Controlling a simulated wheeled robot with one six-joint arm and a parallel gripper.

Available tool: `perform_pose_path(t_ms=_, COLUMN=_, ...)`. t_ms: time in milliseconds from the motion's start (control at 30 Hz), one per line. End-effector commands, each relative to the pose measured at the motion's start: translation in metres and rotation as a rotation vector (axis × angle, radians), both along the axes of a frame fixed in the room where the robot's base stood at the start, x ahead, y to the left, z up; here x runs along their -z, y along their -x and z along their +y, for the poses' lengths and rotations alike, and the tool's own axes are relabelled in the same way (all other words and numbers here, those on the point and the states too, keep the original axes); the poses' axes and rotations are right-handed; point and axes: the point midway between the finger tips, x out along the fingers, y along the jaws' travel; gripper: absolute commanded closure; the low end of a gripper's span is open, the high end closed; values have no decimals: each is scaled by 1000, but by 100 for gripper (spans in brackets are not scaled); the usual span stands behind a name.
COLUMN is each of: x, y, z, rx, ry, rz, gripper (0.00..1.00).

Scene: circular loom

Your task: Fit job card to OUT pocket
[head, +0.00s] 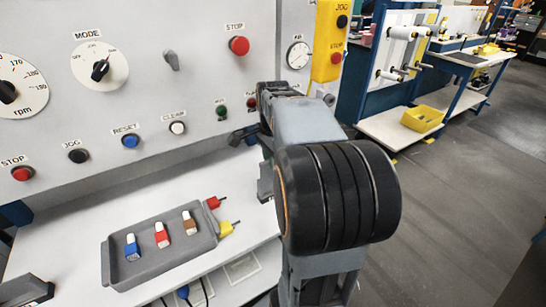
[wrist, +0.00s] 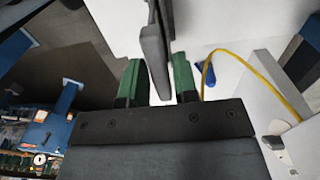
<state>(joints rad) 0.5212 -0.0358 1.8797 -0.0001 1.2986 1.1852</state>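My gripper (wrist: 160,80) shows two green fingers standing apart in the wrist view. A dark grey upright plate (wrist: 157,55) lies in the gap between them, slightly tilted against the fingers. I see no clear grip on it, and I cannot tell whether it is part of a pocket. In the head view my arm reaches toward the panel at the right end of the white worktop, and its bulky wrist hides much of the fingers. I cannot make out a job card or a pocket marked OUT in either view.
A grey tray (head: 113,262) with blue, red and brown pieces sits on the worktop (head: 62,240). Red (head: 214,202) and yellow (head: 227,229) plugs lie beside it. The control panel (head: 140,105) stands behind. A yellow cable (wrist: 255,72) curves right of my fingers.

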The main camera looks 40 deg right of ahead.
Motion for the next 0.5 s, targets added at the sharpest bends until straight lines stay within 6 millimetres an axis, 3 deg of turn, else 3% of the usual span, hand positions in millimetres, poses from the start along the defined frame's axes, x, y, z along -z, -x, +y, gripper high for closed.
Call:
perform_pose_path(t_ms=200, x=0, y=0, z=0, rx=0, ry=0, rz=0, gripper=54)
perform_pose_path(t_ms=500, x=-6, y=0, z=0, rx=0, ry=1, rz=-2, gripper=54)
